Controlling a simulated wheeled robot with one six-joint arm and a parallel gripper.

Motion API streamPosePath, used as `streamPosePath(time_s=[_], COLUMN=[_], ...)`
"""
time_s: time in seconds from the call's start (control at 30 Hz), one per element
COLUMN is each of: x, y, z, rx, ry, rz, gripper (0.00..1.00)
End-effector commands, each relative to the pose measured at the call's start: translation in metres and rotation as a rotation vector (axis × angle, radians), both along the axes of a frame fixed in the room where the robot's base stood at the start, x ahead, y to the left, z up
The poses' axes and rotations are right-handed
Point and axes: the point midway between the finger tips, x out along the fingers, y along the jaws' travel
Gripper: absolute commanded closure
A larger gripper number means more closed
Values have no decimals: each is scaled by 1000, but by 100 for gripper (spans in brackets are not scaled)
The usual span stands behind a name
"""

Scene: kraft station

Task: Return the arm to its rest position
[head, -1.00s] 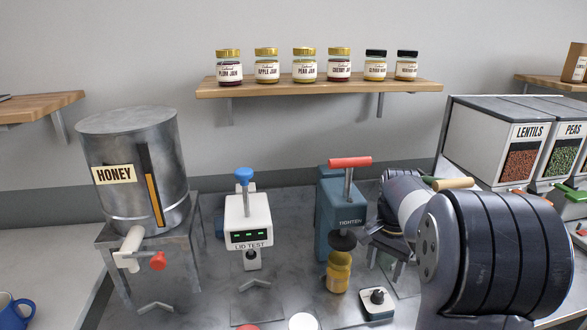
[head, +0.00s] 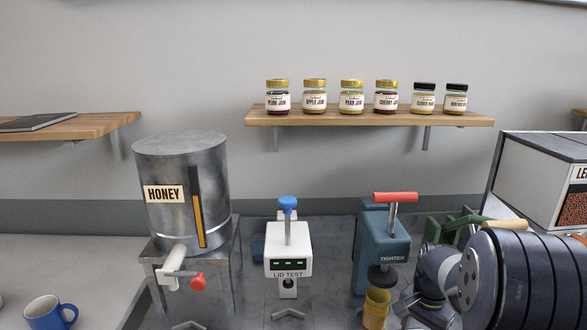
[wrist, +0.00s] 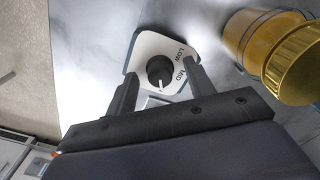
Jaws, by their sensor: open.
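My arm shows at the lower right of the head view, folded low beside the blue TIGHTEN press (head: 382,245). My gripper (wrist: 158,85) is open in the wrist view, its two dark fingers apart with nothing between them. Beyond the fingertips is a white plate with a black dial (wrist: 160,70) marked LOW and MID. A yellow jar with a gold lid (wrist: 296,62) lies to the right of the fingers, apart from them. The same jar seems to show under the press in the head view (head: 376,308). My gripper's fingers are hidden in the head view.
A white LID TEST device (head: 288,255) and a steel HONEY tank (head: 182,200) on a stand are left of the press. A shelf (head: 370,119) with several jars is on the wall. A LENTILS bin (head: 545,175) is at right, a blue mug (head: 50,312) lower left.

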Motion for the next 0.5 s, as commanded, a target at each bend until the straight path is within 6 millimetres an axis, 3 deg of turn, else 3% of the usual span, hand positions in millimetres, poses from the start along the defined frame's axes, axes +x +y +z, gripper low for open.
streamPosePath(time_s=[0.2,0.5], x=[1,1], y=[0,0], z=[4,61], rx=[-1,-2], ry=[-2,-6], rz=[-47,-45], gripper=[49,49])
